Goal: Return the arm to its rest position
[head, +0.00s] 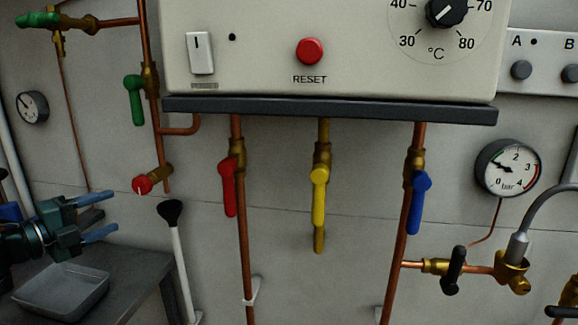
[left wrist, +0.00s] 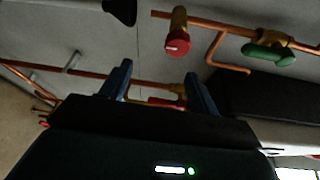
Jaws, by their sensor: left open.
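My left gripper (head: 106,215) comes in from the left edge in the head view. Its two blue fingers are apart, with nothing between them. It hangs in front of the wall, above the grey bench and left of the black-topped white rod. In the left wrist view the gripper (left wrist: 155,88) also shows two spread fingers, with pipes and a red part behind them. My right gripper is in neither view.
A boiler panel (head: 265,75) has red (head: 229,188), yellow (head: 319,205) and blue (head: 419,205) valve handles below. A small red knob (head: 143,185) is right of my gripper. A metal tray (head: 62,290) sits on the bench (head: 135,280). A black-topped rod (head: 180,255) stands nearby.

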